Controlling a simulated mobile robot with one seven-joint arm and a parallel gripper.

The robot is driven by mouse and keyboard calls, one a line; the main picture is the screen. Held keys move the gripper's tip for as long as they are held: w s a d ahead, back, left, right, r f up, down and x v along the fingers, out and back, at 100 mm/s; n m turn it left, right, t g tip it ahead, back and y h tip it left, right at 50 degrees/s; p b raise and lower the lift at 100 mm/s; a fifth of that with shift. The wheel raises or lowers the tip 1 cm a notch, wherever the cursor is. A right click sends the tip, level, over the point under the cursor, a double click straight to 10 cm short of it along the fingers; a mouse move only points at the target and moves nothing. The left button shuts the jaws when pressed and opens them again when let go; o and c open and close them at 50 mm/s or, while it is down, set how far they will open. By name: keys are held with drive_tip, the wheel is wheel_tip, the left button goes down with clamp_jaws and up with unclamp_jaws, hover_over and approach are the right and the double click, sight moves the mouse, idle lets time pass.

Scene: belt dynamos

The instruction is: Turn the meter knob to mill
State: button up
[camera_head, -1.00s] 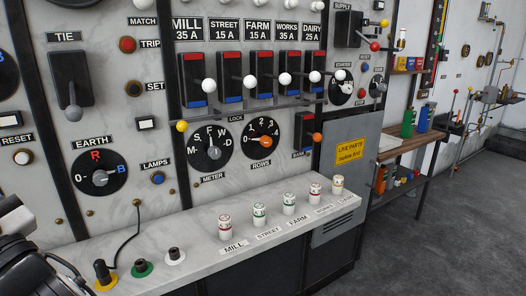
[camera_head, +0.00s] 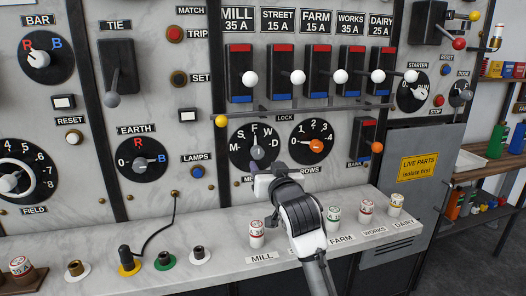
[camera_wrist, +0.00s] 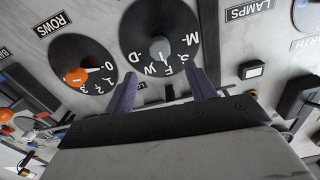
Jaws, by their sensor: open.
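The meter dial (camera_head: 241,158) is a black disc with the letters M, S, F, W and D around it. Its grey knob (camera_head: 257,152) appears to point up, near F; M is at the left. My gripper (camera_head: 264,172) is in front of the dial's lower edge and hides part of the METER label. In the wrist view the dial is upside down, with the knob (camera_wrist: 159,48) at its middle. My two purple fingers (camera_wrist: 162,88) are spread apart with nothing between them. Their tips are near the dial's lettered edge; contact with the knob is not visible.
The rows dial (camera_head: 312,128) with an orange knob is just right of the meter. A lock bar (camera_head: 300,109) runs above both, under a row of switches with white balls. Small labelled pegs, such as the MILL one (camera_head: 256,236), stand on the ledge below.

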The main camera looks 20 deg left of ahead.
sight(259, 154)
drive_tip(key=p+x, duration=0.2)
drive_tip(key=x, duration=0.8)
drive_tip(key=shift+w+a, duration=0.2)
drive_tip(key=shift+w, duration=0.05)
drive_tip(key=c, duration=1)
drive_tip(key=shift+o, duration=0.2)
